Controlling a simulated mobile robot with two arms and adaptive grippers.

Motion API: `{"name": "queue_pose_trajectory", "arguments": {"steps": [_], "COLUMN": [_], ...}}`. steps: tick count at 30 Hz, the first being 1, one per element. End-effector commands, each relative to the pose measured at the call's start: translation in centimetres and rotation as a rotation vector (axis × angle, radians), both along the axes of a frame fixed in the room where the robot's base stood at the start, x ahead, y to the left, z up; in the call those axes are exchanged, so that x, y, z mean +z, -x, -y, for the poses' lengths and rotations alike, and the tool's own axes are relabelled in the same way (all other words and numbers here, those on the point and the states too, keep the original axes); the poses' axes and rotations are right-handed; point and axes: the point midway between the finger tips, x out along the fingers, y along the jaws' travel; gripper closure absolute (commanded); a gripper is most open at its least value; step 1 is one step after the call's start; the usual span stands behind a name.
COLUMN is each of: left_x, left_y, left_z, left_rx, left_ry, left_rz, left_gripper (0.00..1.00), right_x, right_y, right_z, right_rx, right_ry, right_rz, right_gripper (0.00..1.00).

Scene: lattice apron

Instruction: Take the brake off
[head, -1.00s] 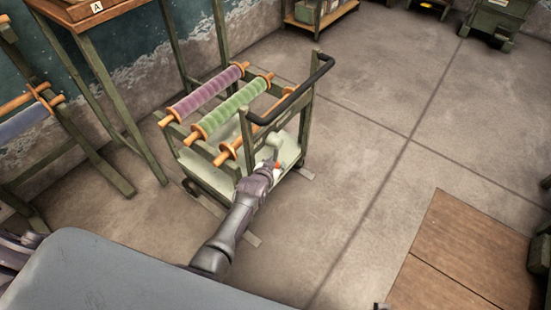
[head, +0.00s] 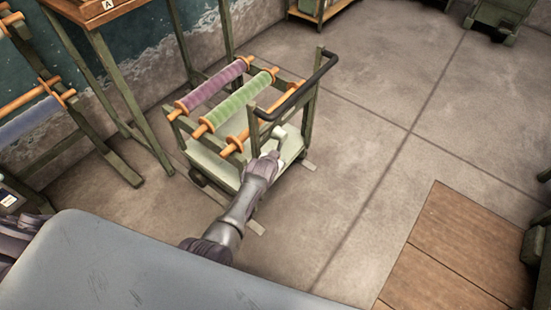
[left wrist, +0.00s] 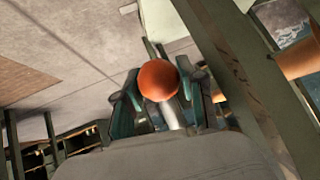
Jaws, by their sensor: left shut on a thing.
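A wheeled cart with an olive frame and pale deck (head: 205,158) stands in the head view, with a black push handle (head: 301,88) on its right end. The brake lever's orange-red ball knob (left wrist: 158,80) shows in the left wrist view, on a pale metal rod (left wrist: 170,115). My left gripper (left wrist: 160,92) is shut on the knob, its teal fingers on either side. In the head view my left gripper (head: 277,153) is low at the cart's handle end and hides the knob. My right gripper is not in view.
The cart carries a purple roll (head: 212,84) and a green roll (head: 238,102) on orange spindles. A tall wooden-topped stand (head: 98,12) and a rack with a blue roll (head: 25,122) are at left. Open concrete floor (head: 370,130) lies right of the cart, with brown boards (head: 460,245) beyond.

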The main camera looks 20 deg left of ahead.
Motion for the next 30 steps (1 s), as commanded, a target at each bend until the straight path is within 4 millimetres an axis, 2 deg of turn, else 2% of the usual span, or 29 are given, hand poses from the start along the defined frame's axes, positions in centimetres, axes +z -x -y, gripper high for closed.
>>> {"name": "queue_pose_trajectory", "arguments": {"steps": [11, 12, 16, 30], "left_x": [-0.05, -0.06, -0.04, 0.28], "left_y": [0.08, 0.09, 0.07, 0.43], "left_z": [-0.04, -0.05, -0.05, -0.23], "left_rx": [0.0, 0.0, 0.0, 0.002], "left_ry": [-0.002, -0.002, -0.001, -0.005], "left_rz": [-0.006, -0.005, -0.005, -0.003], "left_gripper": [1.0, 0.56, 0.35, 0.35], "right_x": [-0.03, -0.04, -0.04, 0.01], "right_y": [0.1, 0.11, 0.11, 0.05], "right_z": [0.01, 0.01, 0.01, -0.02], "right_rx": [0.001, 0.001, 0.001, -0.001], "right_ry": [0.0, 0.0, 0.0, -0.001], "right_rz": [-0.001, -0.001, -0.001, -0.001], "right_gripper": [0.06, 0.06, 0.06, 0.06]}}
